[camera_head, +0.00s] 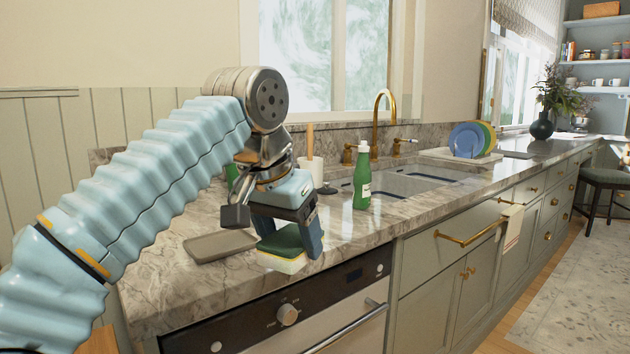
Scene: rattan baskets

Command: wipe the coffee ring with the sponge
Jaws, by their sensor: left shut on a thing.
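The sponge (284,252) has a dark green top and a pale yellow underside. My left gripper (289,235) points down and is shut on the sponge, close over the marble counter (345,240) near its front edge. I cannot tell whether the sponge's underside touches the counter. I cannot make out a coffee ring; the sponge and gripper hide part of the counter. My right gripper is not in view.
A flat grey-brown tray (215,246) lies left of the sponge. A green bottle (362,180) stands right of my gripper, before the sink (410,182) and brass faucet (383,115). Plates (468,140) stand in a rack farther right. An oven front (290,312) is below.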

